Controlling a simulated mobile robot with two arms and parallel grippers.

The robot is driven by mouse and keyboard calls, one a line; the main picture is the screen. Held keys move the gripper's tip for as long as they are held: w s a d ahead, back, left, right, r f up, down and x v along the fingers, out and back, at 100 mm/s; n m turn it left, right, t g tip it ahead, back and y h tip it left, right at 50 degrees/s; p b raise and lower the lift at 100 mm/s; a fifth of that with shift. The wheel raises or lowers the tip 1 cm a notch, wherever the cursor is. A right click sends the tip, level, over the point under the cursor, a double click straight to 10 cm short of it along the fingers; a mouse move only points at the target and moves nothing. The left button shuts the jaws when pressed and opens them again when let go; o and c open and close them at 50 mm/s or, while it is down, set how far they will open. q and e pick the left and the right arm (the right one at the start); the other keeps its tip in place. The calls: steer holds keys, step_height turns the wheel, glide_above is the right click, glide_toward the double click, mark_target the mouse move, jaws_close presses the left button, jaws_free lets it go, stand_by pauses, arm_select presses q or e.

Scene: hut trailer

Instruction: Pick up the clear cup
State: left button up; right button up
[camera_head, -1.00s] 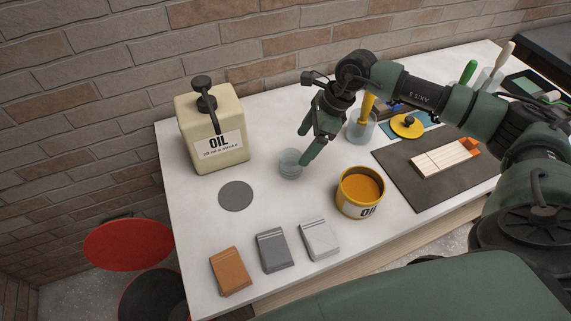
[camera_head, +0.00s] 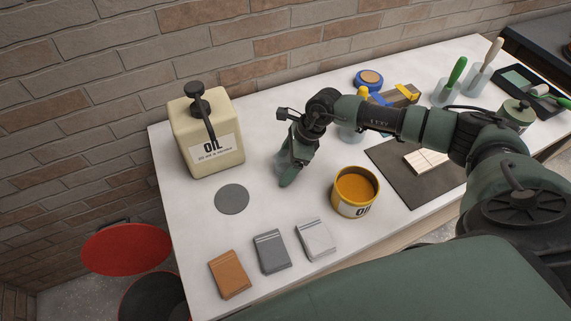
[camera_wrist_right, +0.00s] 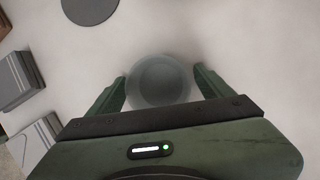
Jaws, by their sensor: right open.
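The clear cup (camera_wrist_right: 160,82) stands upright on the white table, seen from above in the right wrist view. It lies between the two open fingers of my right gripper (camera_wrist_right: 160,92), with a small gap showing on each side. In the head view the cup (camera_head: 282,163) is mostly hidden behind my right gripper (camera_head: 288,170), which points down at the table. My left gripper is not in view.
A grey disc (camera_head: 232,199) and an oil jug (camera_head: 207,135) are left of the cup. An open orange oil tin (camera_head: 355,192) is to its right. Brown (camera_head: 229,273), grey (camera_head: 271,252) and white (camera_head: 315,239) blocks lie in front. A dark mat (camera_head: 400,180) is farther right.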

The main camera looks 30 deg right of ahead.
steer(key=c, duration=1.5)
steer(key=shift+r, duration=0.15)
